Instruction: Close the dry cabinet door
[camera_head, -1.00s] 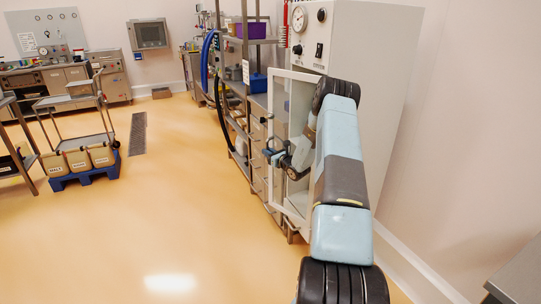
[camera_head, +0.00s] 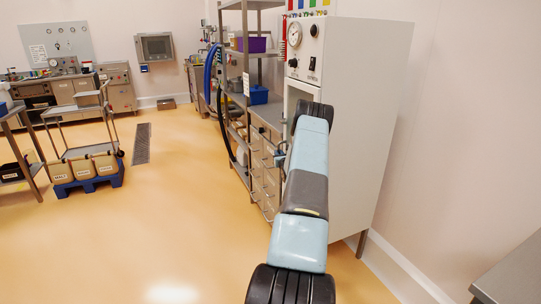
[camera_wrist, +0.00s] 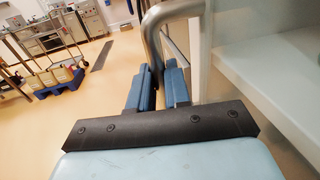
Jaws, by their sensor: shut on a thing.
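The dry cabinet (camera_head: 358,120) is tall and white, with a gauge and switches at its top front, right of centre in the head view. Its door is mostly hidden behind my arm there. In the wrist view, my gripper (camera_wrist: 157,88) has its blue fingers shut on the grey metal door handle (camera_wrist: 151,28). The pale door frame (camera_wrist: 191,45) stands just right of the handle. The cabinet's white inside and a shelf (camera_wrist: 285,62) show further right, so the door is open. My gripper also shows small beside my arm in the head view (camera_head: 280,150).
A steel shelf rack (camera_head: 246,85) and a drawer unit (camera_head: 264,165) stand left of the cabinet. A trolley (camera_head: 85,130) and a blue pallet with tubs (camera_head: 88,181) are further left. The floor between is clear. A grey table corner (camera_head: 515,275) is at lower right.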

